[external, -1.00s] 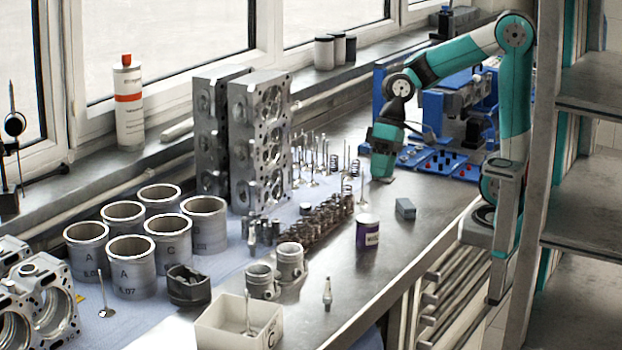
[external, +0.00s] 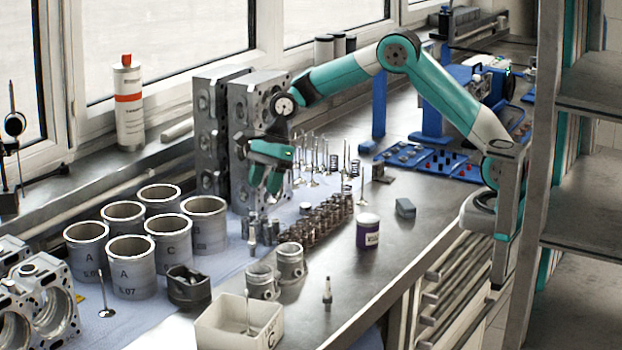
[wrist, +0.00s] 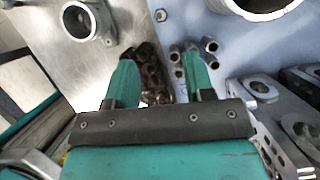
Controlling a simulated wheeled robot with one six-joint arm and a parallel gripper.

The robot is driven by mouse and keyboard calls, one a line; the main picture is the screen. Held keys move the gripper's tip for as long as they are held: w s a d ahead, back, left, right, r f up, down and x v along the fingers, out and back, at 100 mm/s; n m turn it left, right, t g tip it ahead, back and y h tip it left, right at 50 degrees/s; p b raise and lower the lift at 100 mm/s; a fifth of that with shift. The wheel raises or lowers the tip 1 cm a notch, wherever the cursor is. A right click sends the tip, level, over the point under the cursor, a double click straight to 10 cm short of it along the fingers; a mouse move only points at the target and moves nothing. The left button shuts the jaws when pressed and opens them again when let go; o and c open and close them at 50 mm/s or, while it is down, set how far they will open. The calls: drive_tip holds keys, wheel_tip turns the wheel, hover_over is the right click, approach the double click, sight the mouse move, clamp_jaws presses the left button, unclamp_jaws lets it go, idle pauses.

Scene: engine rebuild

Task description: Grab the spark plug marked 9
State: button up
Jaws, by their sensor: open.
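Several small spark plugs (external: 268,233) stand in a group on the blue cloth, beside the camshafts. A single spark plug (external: 327,290) stands apart on the bare bench near the front edge. I cannot read a 9 or any other mark on them. My gripper (external: 265,188) is open and empty, pointing down above the group and in front of the cylinder heads. In the wrist view my gripper (wrist: 162,75) has its fingers apart, with the group of small metal parts (wrist: 192,62) by the right finger, which partly hides them.
Dark camshafts (external: 322,216) lie right of the group. Cylinder heads (external: 258,110) stand close behind, with upright valves (external: 312,160) beside them. Pistons (external: 290,262), liners (external: 168,240), a white bin (external: 225,325) and a purple-labelled can (external: 367,232) surround the area. Bare bench lies to the right.

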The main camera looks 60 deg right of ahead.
drive_tip(key=p, duration=0.2)
hover_over(252, 241)
drive_tip(key=d, duration=0.2)
wheel_tip(252, 241, down, 8)
drive_tip(key=shift+d+p+x, duration=0.15)
drive_tip(key=shift+p+x, duration=0.25)
drive_tip(key=shift+x, duration=0.8)
drive_tip(key=shift+d+p+x, duration=0.1)
drive_tip(key=shift+p+x, duration=0.25)
drive_tip(key=shift+x, duration=0.9)
drive_tip(key=shift+w, duration=0.1)
clamp_jaws()
